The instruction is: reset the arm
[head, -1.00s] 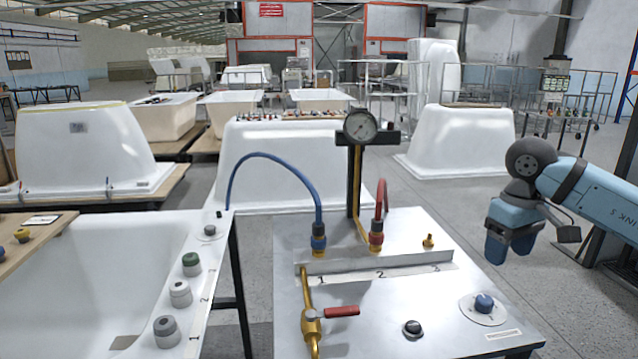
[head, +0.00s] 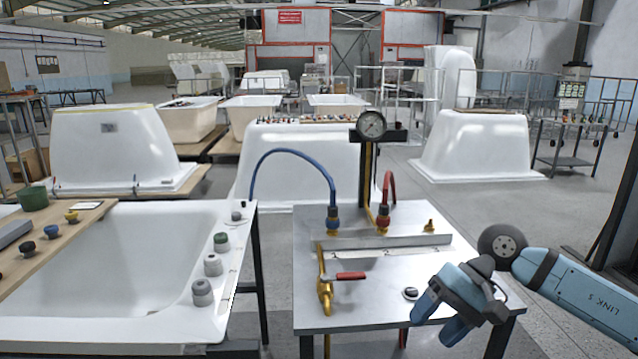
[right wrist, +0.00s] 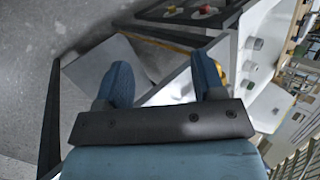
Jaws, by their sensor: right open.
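My right gripper (head: 440,320) is at the lower right of the head view, on a light blue arm. It is over the right front corner of the metal test table (head: 345,308) and points down and to the left. Its two blue fingers are apart with nothing between them, as the right wrist view shows (right wrist: 163,82). Part of the table's right front is hidden behind it. My left gripper is in neither view.
The table carries a gauge (head: 371,125) on a post, a blue hose (head: 285,153), a red-handled valve (head: 350,276) and a black knob (head: 410,293). A white bathtub (head: 130,250) stands at left. Grey floor (head: 540,225) is open behind the arm.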

